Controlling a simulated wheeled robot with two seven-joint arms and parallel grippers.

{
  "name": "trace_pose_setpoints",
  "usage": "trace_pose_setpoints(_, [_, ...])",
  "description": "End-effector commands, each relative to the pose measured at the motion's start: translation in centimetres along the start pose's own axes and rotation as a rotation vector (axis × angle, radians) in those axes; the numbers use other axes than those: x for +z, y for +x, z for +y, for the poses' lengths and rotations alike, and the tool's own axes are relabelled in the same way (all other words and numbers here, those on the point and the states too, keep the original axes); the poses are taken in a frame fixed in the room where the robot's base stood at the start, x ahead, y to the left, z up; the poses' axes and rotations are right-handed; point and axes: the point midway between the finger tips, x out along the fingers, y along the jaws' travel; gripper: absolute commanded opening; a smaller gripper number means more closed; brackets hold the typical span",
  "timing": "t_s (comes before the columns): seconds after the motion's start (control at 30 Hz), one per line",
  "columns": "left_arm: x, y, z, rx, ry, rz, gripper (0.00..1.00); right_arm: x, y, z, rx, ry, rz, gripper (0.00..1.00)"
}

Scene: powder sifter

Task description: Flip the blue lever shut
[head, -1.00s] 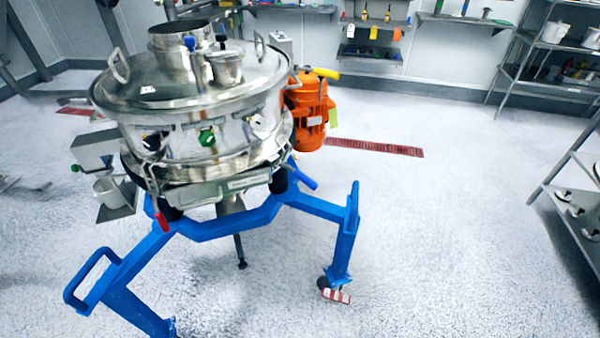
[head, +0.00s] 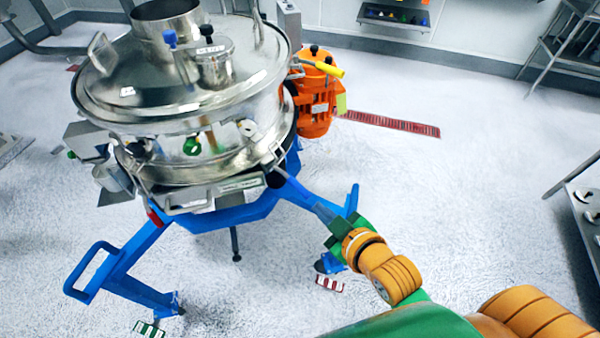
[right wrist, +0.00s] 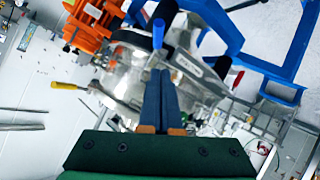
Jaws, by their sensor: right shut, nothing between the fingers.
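The powder sifter (head: 185,110) is a round steel drum on a blue frame (head: 110,262), left of centre in the head view. Contact with the lever cannot be told. My left gripper is out of view.
A red lever (head: 154,217) sits at the sifter's lower front left. The orange motor (head: 316,100) sticks out above my right gripper. A blue leg of the frame stands behind the gripper. The floor (head: 460,190) to the right is open, up to a metal rack (head: 590,212).

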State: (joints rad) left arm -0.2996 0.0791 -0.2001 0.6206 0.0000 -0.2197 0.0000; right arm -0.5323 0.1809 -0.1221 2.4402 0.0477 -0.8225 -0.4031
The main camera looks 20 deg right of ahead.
Motion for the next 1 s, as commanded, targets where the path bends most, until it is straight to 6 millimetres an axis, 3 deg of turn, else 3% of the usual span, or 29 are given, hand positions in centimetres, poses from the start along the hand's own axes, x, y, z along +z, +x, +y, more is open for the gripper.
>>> trace_pose_setpoints(0.1, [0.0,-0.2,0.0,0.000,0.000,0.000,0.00,-1.2,-0.8,0.5,0.009,-0.013,0.024,0.00])
trace_pose_setpoints(0.47, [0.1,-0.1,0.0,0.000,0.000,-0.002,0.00,-1.2,-0.2,0.5,0.011,-0.012,0.026,0.00])
trace_pose_setpoints(0.93, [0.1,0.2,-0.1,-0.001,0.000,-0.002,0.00,-1.4,9.5,0.6,0.010,-0.010,0.026,0.00])
trace_pose_setpoints(1.0, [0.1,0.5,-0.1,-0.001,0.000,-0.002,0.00,-0.3,10.4,0.5,0.008,-0.013,0.022,0.00])
